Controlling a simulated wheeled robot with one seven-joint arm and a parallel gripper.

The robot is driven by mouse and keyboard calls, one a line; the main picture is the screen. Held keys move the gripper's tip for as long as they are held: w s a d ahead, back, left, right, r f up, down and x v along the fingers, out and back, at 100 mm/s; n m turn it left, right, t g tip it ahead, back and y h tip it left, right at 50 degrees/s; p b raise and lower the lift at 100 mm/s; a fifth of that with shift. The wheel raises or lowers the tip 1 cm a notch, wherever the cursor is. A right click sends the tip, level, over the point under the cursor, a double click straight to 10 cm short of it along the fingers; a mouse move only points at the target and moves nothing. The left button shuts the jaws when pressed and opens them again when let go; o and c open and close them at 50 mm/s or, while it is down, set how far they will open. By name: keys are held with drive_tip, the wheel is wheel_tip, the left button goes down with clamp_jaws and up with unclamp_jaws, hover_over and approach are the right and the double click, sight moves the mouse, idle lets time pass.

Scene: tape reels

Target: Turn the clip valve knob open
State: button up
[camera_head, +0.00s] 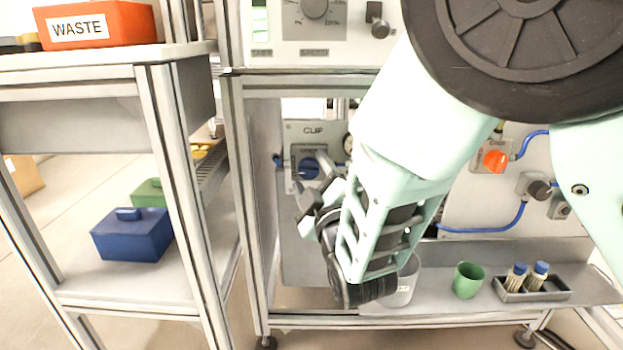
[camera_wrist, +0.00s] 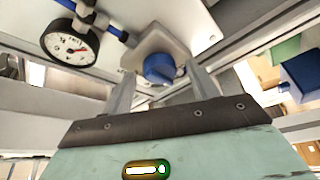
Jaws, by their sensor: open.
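The clip valve knob (camera_head: 309,168) is blue and sits on a grey plate under the word CLIP, at the middle left in the head view. In the wrist view the blue knob (camera_wrist: 159,69) appears on a pale mounting plate, in line with the gap between my fingertips. My gripper (camera_head: 304,198) is open and empty, close in front of the panel and just below the knob in the head view. The two fingers of my gripper (camera_wrist: 161,76) show apart in the wrist view, one to each side of the knob. I cannot tell whether they touch it.
A pressure gauge (camera_wrist: 72,43) with blue tubing is beside the knob. An orange knob (camera_head: 495,160) is on the panel at right. Below stand a green cup (camera_head: 467,280) and a bottle tray (camera_head: 530,292). A metal frame post (camera_head: 243,190) rises at left.

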drive_tip(key=c, duration=1)
